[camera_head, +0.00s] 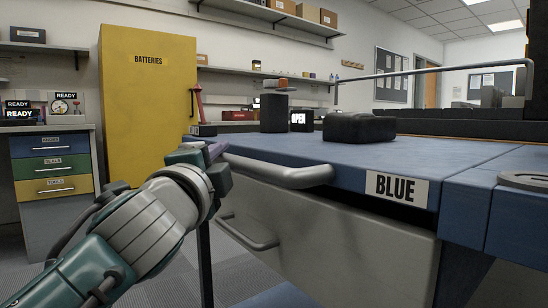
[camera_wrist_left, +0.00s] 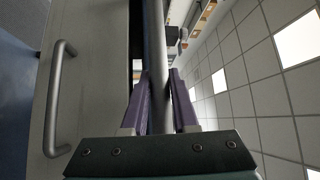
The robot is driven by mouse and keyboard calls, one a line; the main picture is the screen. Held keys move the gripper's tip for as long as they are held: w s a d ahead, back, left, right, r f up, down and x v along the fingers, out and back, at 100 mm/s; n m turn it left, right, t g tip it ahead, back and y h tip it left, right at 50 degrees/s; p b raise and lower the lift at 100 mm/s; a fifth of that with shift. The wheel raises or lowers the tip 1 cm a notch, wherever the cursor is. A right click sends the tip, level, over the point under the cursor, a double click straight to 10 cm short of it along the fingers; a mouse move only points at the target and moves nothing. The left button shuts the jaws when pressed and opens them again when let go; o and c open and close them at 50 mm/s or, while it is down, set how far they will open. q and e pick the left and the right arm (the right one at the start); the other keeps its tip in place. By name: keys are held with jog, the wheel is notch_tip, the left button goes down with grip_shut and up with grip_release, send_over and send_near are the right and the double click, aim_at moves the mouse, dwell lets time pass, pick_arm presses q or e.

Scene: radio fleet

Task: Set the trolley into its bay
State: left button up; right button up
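The trolley looks to be the pale grey body (camera_head: 330,235) under the front edge of a blue worktop (camera_head: 300,152) labelled BLUE (camera_head: 396,189). A dark gap shows between its top and the worktop. A grey bar handle (camera_head: 285,174) sticks out near its top, and a second handle (camera_head: 250,235) sits lower on its face. My left gripper (camera_head: 216,154) is at the far end of the upper bar. In the left wrist view its purple fingers (camera_wrist_left: 160,98) lie close on both sides of the bar (camera_wrist_left: 155,35). My right gripper is out of view.
A black case (camera_head: 360,127), a dark cylinder (camera_head: 274,113) and an OPEN sign (camera_head: 301,120) stand on the worktop. A yellow BATTERIES cabinet (camera_head: 150,100) and a drawer unit (camera_head: 55,165) stand at left. Carpeted floor shows between the drawer unit and the trolley.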

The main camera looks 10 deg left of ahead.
pick_arm(q)
jog(key=o, duration=0.4)
jog(key=shift+s, duration=0.1)
jog(key=shift+o, duration=0.2)
jog(key=shift+s, duration=0.15)
jog(key=s+f+p, duration=0.1)
jog(key=s+p, duration=0.1)
jog(key=s, duration=0.7)
jog(key=shift+s+d+f, duration=0.2)
jog(key=shift+s+d, duration=0.05)
jog(key=shift+d, duration=0.15)
